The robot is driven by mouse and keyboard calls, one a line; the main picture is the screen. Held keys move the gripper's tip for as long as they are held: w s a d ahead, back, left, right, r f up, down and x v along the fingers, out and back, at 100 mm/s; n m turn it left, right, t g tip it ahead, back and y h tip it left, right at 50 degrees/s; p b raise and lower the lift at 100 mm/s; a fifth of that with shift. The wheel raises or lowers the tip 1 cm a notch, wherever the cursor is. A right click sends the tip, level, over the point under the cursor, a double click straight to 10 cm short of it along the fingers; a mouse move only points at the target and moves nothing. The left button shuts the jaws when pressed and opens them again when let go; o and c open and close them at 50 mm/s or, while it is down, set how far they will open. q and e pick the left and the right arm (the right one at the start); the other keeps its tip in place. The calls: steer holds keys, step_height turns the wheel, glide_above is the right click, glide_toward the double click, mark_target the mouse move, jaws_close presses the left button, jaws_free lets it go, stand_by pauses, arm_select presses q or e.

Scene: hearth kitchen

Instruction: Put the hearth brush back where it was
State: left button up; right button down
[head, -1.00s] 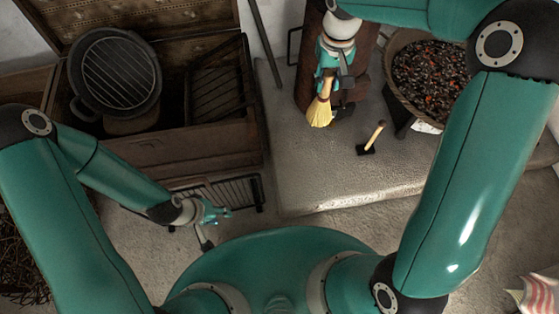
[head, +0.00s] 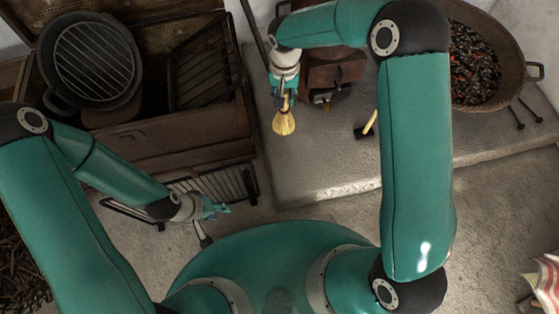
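The hearth brush (head: 284,122) has pale yellow bristles and hangs bristles down below my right gripper (head: 284,90), over the raised stone hearth (head: 310,160). The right gripper appears shut on its handle, which the fingers mostly hide. The brush is left of the dark brown wooden box-like piece (head: 334,68). My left gripper (head: 218,209) is low, in front of the chest and beside a black wire rack. It is small and seen edge-on, so its opening is unclear.
An open wooden chest (head: 170,140) holds a round grill pan (head: 92,58) and a black rack. A small hammer-like tool (head: 369,124) is partly behind my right arm. A pan of embers (head: 520,86) stands at right. The hearth's front is clear.

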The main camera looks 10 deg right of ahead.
mark_target(278, 116)
steer(key=shift+m, duration=0.5)
steer(key=f, duration=0.2)
steer(key=a+f+b, duration=0.1)
steer(key=f, duration=0.3)
steer(key=shift+a, duration=0.4)
arm_select(q)
step_height(278, 116, down, 7)
steer(key=b, duration=0.5)
steer(key=shift+f, duration=0.15)
arm_select(e)
step_height(278, 116, down, 19)
steer(key=shift+r, duration=0.2)
steer(key=shift+f+b, duration=0.2)
steer(key=shift+b, duration=0.2)
arm_select(q)
steer(key=shift+f, duration=0.15)
arm_select(e)
steer(key=c, duration=0.9)
jaws_free()
steer(key=shift+r, duration=0.1)
steer(key=shift+o, duration=0.2)
